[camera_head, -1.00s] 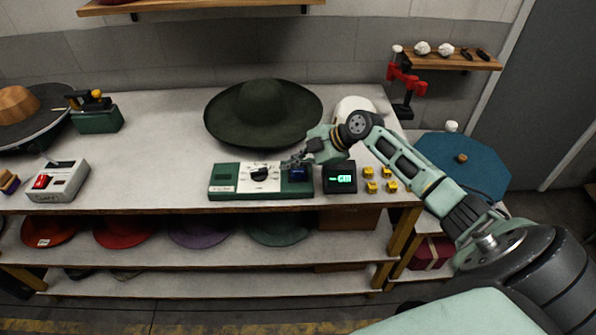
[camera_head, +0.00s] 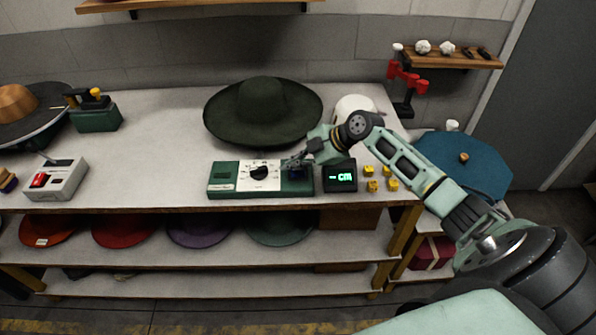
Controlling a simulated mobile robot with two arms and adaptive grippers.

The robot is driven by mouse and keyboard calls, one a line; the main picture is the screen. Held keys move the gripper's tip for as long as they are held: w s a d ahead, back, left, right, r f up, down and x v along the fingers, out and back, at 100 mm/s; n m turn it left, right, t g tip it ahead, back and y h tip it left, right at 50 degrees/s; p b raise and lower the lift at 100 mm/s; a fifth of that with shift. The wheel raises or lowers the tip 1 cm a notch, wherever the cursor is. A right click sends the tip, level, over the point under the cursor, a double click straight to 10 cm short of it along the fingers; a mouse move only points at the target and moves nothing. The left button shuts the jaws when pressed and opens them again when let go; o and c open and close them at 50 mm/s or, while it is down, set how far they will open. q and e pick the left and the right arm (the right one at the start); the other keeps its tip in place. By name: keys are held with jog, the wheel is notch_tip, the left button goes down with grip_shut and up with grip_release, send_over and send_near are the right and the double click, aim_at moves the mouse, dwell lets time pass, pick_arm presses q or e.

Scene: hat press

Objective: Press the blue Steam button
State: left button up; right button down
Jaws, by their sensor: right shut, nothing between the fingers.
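The blue Steam button (camera_head: 297,174) sits at the right end of a green control box (camera_head: 222,188) with a white dial panel, near the front edge of the table. Little of the button's blue shows now, as my right gripper covers part of it. My right gripper (camera_head: 287,164) is shut and empty, its fingertips at the button's upper left edge. I cannot tell whether the tips touch it. My left gripper is not in view.
A dark green wide-brimmed hat (camera_head: 262,112) stands just behind the box. A small black display (camera_head: 340,176) and several yellow cubes (camera_head: 371,185) lie to the right. A grey box with a red switch (camera_head: 56,181) is at the left. Shelves below hold hats.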

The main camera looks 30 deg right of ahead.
aim_at(295, 174)
jog(key=shift+f+b, duration=0.5)
jog(key=shift+b, duration=0.1)
dwell(0.7)
jog(key=shift+r, duration=0.1)
jog(key=shift+r+p, duration=0.45)
jog(key=shift+r, duration=0.4)
notch_tip(295, 174, up, 5)
jog(key=p, duration=0.3)
dwell(1.0)
